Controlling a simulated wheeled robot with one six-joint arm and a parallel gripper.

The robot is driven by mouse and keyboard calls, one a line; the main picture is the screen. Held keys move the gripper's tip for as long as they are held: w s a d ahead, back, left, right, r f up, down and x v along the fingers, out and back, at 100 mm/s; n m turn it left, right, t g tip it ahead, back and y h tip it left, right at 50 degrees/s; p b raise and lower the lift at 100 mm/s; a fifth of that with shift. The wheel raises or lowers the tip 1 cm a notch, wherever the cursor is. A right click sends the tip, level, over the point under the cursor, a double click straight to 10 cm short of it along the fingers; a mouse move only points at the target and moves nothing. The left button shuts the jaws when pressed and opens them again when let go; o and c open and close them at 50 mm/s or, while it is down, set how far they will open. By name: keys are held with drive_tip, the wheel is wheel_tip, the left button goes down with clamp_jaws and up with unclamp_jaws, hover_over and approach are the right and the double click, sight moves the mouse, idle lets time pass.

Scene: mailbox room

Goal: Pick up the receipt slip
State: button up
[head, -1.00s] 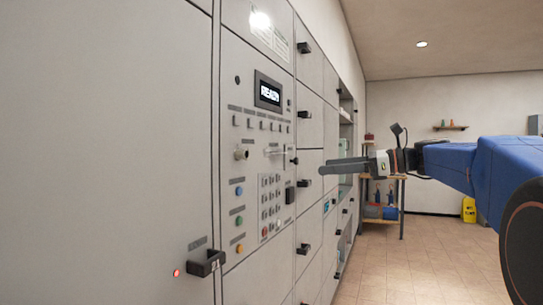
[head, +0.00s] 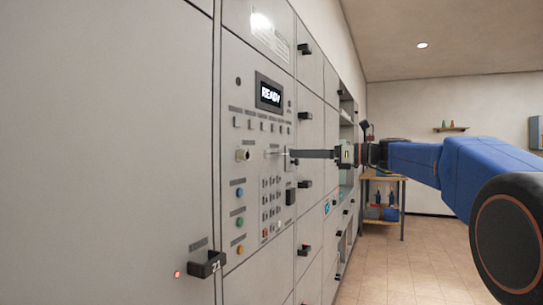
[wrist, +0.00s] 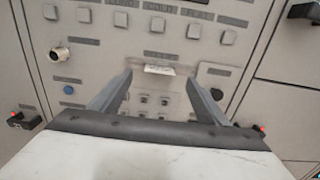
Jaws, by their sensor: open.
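The receipt slip (wrist: 159,70) is a small white piece of paper sticking out of a slot in the control panel. It lies ahead of and between the fingertips in the wrist view. In the head view the slip (head: 273,153) shows as a thin pale strip on the panel, just left of the fingertips. My gripper (head: 296,154) points at the panel at about the slip's height. Its fingers (wrist: 158,82) are open in the wrist view, one on each side of the slip, with nothing between them. I cannot tell how far the tips are from the panel.
The control panel (head: 245,115) has a READY display (head: 269,93), buttons and a keypad (head: 271,200). Dark locker handles stick out, such as one at lower left (head: 207,263). A shelf table (head: 385,178) stands at the back. The tiled floor (head: 400,270) at right is clear.

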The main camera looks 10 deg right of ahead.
drive_tip(key=x, duration=0.6)
drive_tip(key=shift+w+a+f, duration=0.15)
drive_tip(key=shift+w+a, duration=0.05)
drive_tip(key=shift+a, duration=0.1)
drive_tip(key=c, duration=1.2)
